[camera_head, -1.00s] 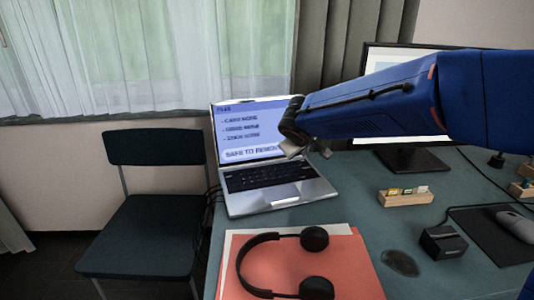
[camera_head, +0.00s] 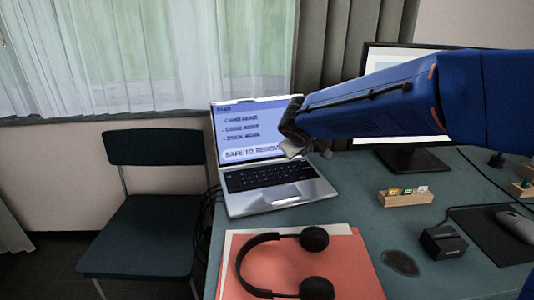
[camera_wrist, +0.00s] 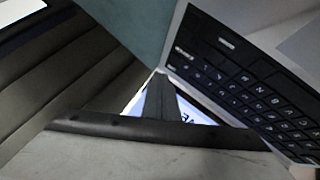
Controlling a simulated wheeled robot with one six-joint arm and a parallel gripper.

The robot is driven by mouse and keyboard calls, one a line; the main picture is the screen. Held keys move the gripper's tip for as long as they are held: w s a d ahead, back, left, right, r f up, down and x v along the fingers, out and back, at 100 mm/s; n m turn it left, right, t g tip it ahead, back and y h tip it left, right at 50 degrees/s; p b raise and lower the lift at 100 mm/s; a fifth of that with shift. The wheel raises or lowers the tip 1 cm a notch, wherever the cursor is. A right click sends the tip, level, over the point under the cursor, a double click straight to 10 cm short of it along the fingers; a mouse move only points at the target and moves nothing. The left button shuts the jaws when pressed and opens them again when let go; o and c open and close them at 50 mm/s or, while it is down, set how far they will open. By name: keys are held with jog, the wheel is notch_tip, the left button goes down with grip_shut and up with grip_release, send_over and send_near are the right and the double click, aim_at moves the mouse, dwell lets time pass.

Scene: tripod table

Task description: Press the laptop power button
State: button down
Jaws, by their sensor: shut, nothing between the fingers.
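The silver laptop (camera_head: 295,193) stands open at the left of the table, its lit screen (camera_head: 248,115) showing text that ends in "SAFE TO REMOV…". Its black keyboard (camera_head: 262,176) faces the front; it also fills the right of the wrist view (camera_wrist: 245,90). My gripper (camera_head: 305,151) is shut and empty, in front of the screen's right edge and over the far right part of the keyboard deck. In the wrist view the fingers (camera_wrist: 162,98) form one narrow wedge beside the keyboard's corner. I cannot tell whether they touch the laptop. I cannot pick out the power button.
Headphones (camera_head: 258,241) lie on a red folder (camera_head: 345,255) in front of the laptop. A monitor (camera_head: 402,158) stands behind my arm. A small wooden holder (camera_head: 405,199), a black box (camera_head: 442,241) and a mouse (camera_head: 515,222) are to the right. A chair (camera_head: 145,225) stands at the left.

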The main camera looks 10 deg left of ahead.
aim_at(302, 164)
jog(key=shift+f, duration=0.1)
jog(key=shift+f, duration=0.35)
jog(key=shift+f, duration=0.25)
dwell(0.8)
jog(key=shift+r, duration=0.75)
notch_tip(302, 164, up, 6)
dwell(0.8)
